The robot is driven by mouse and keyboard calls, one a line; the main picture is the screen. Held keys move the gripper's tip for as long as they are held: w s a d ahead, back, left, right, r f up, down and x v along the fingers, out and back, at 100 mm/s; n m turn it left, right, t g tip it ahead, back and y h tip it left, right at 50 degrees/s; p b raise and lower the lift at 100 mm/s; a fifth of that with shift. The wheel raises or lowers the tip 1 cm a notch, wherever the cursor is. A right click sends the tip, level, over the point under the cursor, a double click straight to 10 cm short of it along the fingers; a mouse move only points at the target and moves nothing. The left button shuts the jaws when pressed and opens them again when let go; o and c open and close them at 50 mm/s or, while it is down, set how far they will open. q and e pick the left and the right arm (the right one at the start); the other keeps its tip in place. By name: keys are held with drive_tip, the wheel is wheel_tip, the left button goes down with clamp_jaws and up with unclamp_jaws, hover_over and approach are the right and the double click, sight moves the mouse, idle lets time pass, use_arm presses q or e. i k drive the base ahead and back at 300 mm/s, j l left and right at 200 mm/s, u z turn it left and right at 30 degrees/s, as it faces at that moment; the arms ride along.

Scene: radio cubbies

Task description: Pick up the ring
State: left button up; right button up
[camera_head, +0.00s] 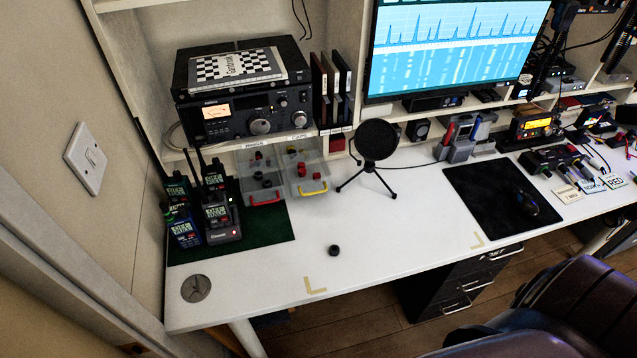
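A small black round piece (334,250), which looks like the ring, lies alone on the white desk (370,220) near its front edge. It is too small to tell whether it has a hole. Neither of my grippers shows in the head view.
Handheld radios (215,205) stand on a green mat (262,229) at the left. A microphone on a tripod (376,142) stands behind the black piece. A black mouse mat (490,205) lies to the right. A chair (575,310) stands in front. The desk around the piece is clear.

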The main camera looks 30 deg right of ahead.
sight(336, 248)
drive_tip(key=l+z, duration=0.15)
drive_tip(key=z, duration=0.8)
drive_tip(key=i+j, duration=0.05)
